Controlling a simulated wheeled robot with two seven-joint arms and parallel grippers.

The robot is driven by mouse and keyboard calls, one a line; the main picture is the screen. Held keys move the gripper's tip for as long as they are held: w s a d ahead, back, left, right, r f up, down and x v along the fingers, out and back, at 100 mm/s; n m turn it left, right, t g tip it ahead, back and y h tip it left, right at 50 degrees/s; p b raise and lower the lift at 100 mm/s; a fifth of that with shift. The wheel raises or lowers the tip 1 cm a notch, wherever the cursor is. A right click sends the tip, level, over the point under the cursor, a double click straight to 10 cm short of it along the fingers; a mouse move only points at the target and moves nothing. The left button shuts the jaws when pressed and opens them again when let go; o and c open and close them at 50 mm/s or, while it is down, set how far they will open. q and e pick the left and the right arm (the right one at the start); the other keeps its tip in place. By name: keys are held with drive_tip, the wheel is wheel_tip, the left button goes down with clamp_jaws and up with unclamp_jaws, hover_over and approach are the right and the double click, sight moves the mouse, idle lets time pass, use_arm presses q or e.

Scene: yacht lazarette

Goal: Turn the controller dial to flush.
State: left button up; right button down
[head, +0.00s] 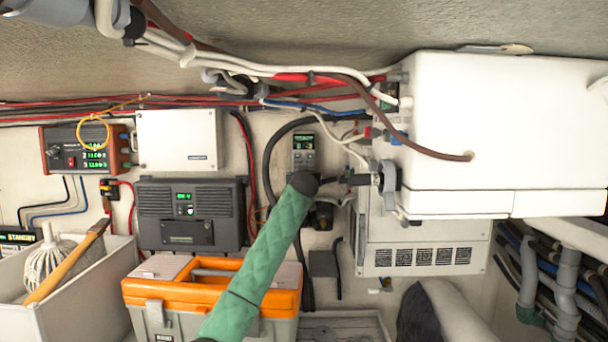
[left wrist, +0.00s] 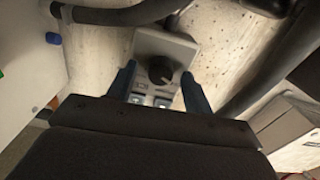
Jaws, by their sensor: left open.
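The controller (head: 304,142) is a small grey box with a lit green display, mounted on the back wall in the head view. Its lower part is hidden behind my dark left wrist. In the left wrist view the controller (left wrist: 150,43) shows a round black dial (left wrist: 160,70) with a pale pointer mark toward the lower right, and pale buttons beside it. My left gripper (left wrist: 158,76) is open, one blue-grey finger on each side of the dial. I cannot tell whether the fingers touch it. The head view hides the fingertips. My right gripper is not in view.
A large white box (head: 470,125) stands close on the right. Thick dark hoses and cables run around the controller. A dark inverter-like unit (head: 190,213) and an orange-lidded toolbox (head: 175,290) are at left, beside a white bin (head: 85,310) holding a mop.

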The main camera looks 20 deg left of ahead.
use_arm(q)
drive_tip(key=shift+w, duration=0.1)
drive_tip(key=c, duration=1)
